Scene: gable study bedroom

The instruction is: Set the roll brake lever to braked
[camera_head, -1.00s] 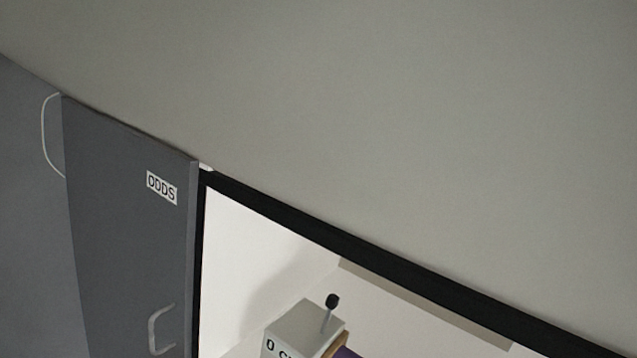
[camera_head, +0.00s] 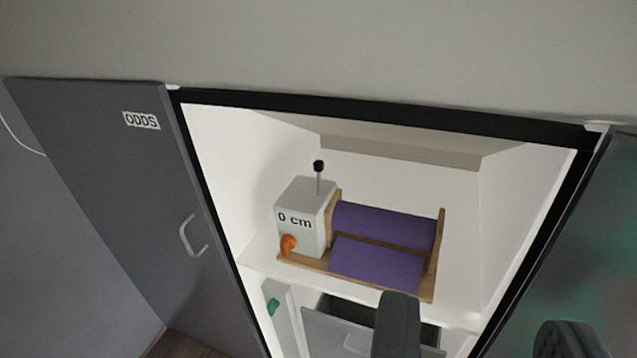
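A device with purple rolls (camera_head: 380,262) in a wooden frame stands on a shelf inside the open cupboard. A light grey box marked "0 cm" (camera_head: 303,235) forms its left end. A thin upright lever with a black knob (camera_head: 319,168) rises from the box top. An orange handle (camera_head: 288,245) sits low on the box front. No label shows which of these is the roll brake lever. My gripper (camera_head: 482,312) shows as two dark fingers at the lower edge, wide apart and empty, in front of and below the device in the picture.
A grey door marked "ODDS" (camera_head: 125,190) stands on the left. A dark glossy panel (camera_head: 585,240) is on the right. The cupboard's black frame (camera_head: 380,108) crosses above. Below the shelf are a green handle (camera_head: 273,307) and a grey drawer (camera_head: 345,330).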

